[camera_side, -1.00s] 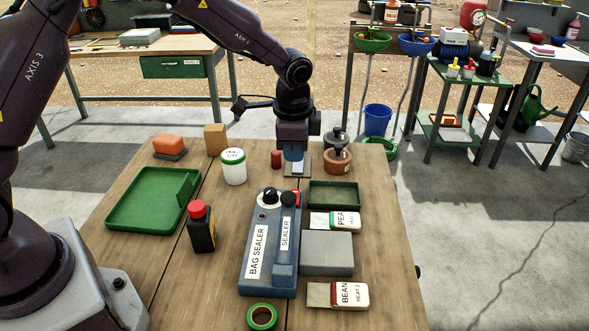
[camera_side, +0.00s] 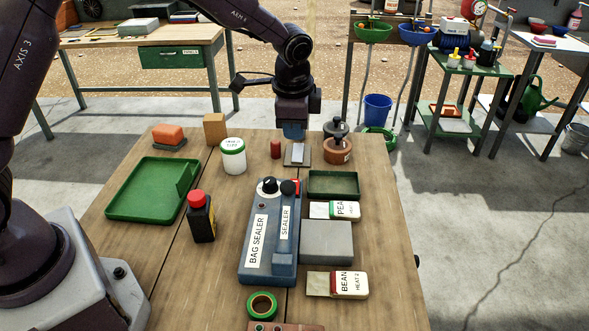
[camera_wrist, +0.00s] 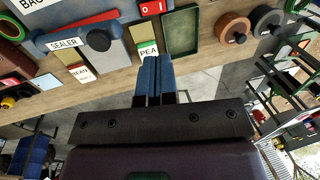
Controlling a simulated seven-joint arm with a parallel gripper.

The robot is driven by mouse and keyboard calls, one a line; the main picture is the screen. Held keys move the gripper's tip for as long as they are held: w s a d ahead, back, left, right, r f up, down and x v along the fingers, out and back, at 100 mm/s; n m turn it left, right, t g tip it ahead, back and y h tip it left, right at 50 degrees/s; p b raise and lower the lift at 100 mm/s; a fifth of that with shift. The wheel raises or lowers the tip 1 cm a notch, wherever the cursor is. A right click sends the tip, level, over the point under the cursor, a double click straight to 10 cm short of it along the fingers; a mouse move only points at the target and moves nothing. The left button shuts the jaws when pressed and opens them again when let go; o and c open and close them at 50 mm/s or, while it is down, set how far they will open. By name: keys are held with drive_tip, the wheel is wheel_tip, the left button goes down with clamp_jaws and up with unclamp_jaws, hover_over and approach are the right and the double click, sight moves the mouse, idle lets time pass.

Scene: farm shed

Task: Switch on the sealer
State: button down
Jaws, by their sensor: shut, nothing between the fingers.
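The blue bag sealer (camera_side: 252,245) lies on the wooden table, with black knobs and a lever labelled SEALER (camera_side: 284,225) along its top. A red switch (camera_side: 297,187) sits at its far right corner. In the wrist view the sealer (camera_wrist: 48,28) is at upper left, and its red switch (camera_wrist: 152,8) marked 0 and 1 is at the top edge. I cannot tell which side is pressed. My gripper (camera_side: 293,137) is shut and empty, above and beyond the sealer near a grey plate. Its blue fingers (camera_wrist: 152,62) show side by side in the wrist view.
The grey plate (camera_side: 288,160), red cylinder (camera_side: 275,149), white jar (camera_side: 233,158) and terracotta pot (camera_side: 337,151) stand beyond the sealer. A dark green tray (camera_side: 333,196), PEA packet (camera_side: 322,211), grey block (camera_side: 326,243) and BEAN packet (camera_side: 324,283) line its right. A red-capped bottle (camera_side: 201,222) stands left.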

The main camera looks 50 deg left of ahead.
sight(295, 182)
drive_tip(key=f, duration=0.4)
drive_tip(key=w+a+f, duration=0.1)
drive_tip(key=f, duration=0.4)
drive_tip(key=w+a+f, duration=0.1)
drive_tip(key=f, duration=0.3)
drive_tip(key=shift+f, duration=0.4)
drive_tip(key=shift+a+f+g+h, duration=0.15)
drive_tip(key=shift+f+g+h, duration=0.2)
drive_tip(key=shift+g+h, duration=0.05)
drive_tip(key=shift+s+d+f, duration=0.1)
drive_tip(key=shift+d, duration=0.15)
